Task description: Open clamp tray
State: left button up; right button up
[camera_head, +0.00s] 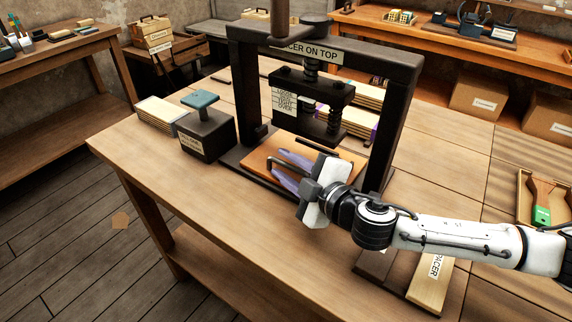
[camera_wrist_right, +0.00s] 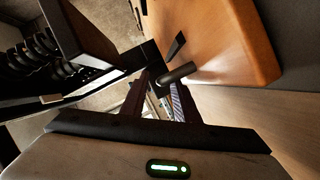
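The clamp tray is an orange-brown wooden board (camera_head: 262,162) at the foot of the dark press (camera_head: 243,85). In the right wrist view the board (camera_wrist_right: 225,40) fills the upper right. A dark bar handle (camera_head: 278,162) stands on its front side; the handle (camera_wrist_right: 178,75) also shows at the fingertips in the wrist view. My right gripper (camera_head: 288,170) is at the handle, its two purplish fingers apart with a gap between them. Whether they touch the handle I cannot tell. My left gripper is not in view.
The press plate (camera_head: 318,110) with its springs hangs above the tray. A dark block with a teal-topped handle (camera_head: 205,130) and a stack of boards (camera_head: 160,112) stand left. A wooden piece labelled spacer (camera_head: 432,285) lies front right. The front left bench is clear.

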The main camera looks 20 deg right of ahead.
grip_shut()
